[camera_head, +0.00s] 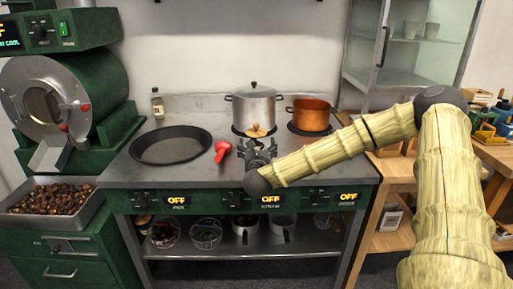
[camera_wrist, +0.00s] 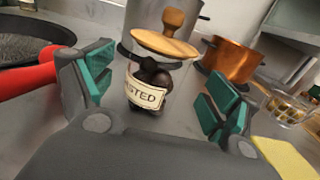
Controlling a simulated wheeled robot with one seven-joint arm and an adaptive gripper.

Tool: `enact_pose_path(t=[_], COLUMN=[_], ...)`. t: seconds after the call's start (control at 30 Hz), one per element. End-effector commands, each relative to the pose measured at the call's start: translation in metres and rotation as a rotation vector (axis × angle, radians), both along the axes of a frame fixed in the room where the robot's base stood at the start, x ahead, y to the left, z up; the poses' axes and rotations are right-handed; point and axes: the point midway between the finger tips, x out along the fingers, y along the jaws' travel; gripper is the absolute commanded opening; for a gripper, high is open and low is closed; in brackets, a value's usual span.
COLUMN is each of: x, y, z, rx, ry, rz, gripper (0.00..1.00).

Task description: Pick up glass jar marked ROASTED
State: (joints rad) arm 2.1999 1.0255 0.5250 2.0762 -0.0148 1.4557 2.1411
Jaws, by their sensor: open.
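The glass jar (camera_wrist: 149,92) holds dark chestnuts and has a cream label reading "…STED", its first letters cut off. It has a round wooden lid with a knob (camera_wrist: 165,42). In the wrist view it stands on the steel counter between my open fingers, a little beyond the fingertips. My gripper (camera_wrist: 158,95) is open with teal pads, one on each side of the jar, and appears empty. In the head view my gripper (camera_head: 258,152) is over the counter and hides most of the jar; only the wooden lid (camera_head: 257,131) shows above it.
A red-handled item (camera_head: 222,151) lies close to the left of my gripper, beside a black pan (camera_head: 171,145). A steel pot (camera_head: 254,106) and a copper pot (camera_head: 311,114) stand behind the jar. A small bottle (camera_head: 157,103) stands at the back left. Counter space is bare at the front left.

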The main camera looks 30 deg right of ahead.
Motion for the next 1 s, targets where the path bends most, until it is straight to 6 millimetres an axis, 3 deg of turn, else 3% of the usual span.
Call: enact_pose_path(t=[0.3,0.67,1.0], x=[0.034,0.039,0.039], y=[-0.02,-0.023,-0.023], z=[-0.002,-0.003,-0.002], rx=[-0.003,0.0,-0.001], ry=[0.001,0.001,0.0], rz=[-0.001,0.0,0.0], gripper=[0.89,0.87,0.27])
